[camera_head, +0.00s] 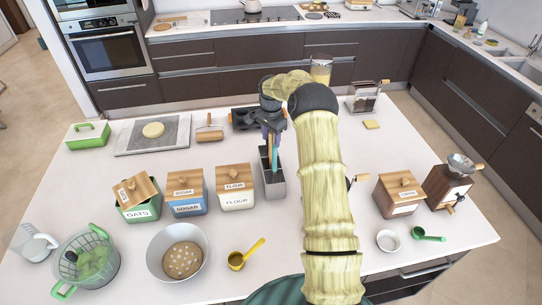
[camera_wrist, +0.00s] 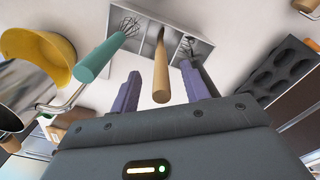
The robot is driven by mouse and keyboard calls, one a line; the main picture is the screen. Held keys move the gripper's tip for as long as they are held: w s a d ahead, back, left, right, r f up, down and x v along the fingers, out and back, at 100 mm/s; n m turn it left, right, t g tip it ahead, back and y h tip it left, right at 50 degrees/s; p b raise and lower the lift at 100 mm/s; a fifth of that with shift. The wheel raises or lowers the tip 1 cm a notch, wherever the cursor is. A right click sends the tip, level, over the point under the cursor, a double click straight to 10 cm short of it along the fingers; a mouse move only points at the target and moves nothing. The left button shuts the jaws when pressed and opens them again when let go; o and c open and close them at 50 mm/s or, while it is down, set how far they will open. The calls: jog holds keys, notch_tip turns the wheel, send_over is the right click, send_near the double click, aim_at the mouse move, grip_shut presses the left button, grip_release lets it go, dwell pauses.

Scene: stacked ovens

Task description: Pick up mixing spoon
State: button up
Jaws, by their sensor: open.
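A grey metal utensil holder (camera_head: 275,186) stands near the middle of the white island; it also shows in the wrist view (camera_wrist: 176,14). A wooden handle (camera_wrist: 160,72), apparently the mixing spoon, sticks out of it toward the wrist camera; its other end is hidden in the holder. My gripper (camera_head: 272,135) is above the holder, with open purple fingers. In the wrist view the wooden handle lies between my fingertips (camera_wrist: 160,85), with gaps on both sides. A whisk with a teal handle (camera_wrist: 100,58) stands left of it, and a dark utensil (camera_wrist: 195,66) is close to the right finger.
A dark muffin pan (camera_head: 246,118) lies behind the holder. Flour (camera_head: 236,200), sugar (camera_head: 187,206) and oats (camera_head: 140,212) boxes stand to its left. My arm hides part of the island on the right. A yellow measuring cup (camera_head: 237,260) lies in front.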

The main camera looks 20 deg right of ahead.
aim_at(270, 144)
jog(key=shift+a+f+p, duration=0.1)
jog(key=shift+f+p, duration=0.75)
jog(key=shift+f, duration=0.8)
grip_shut()
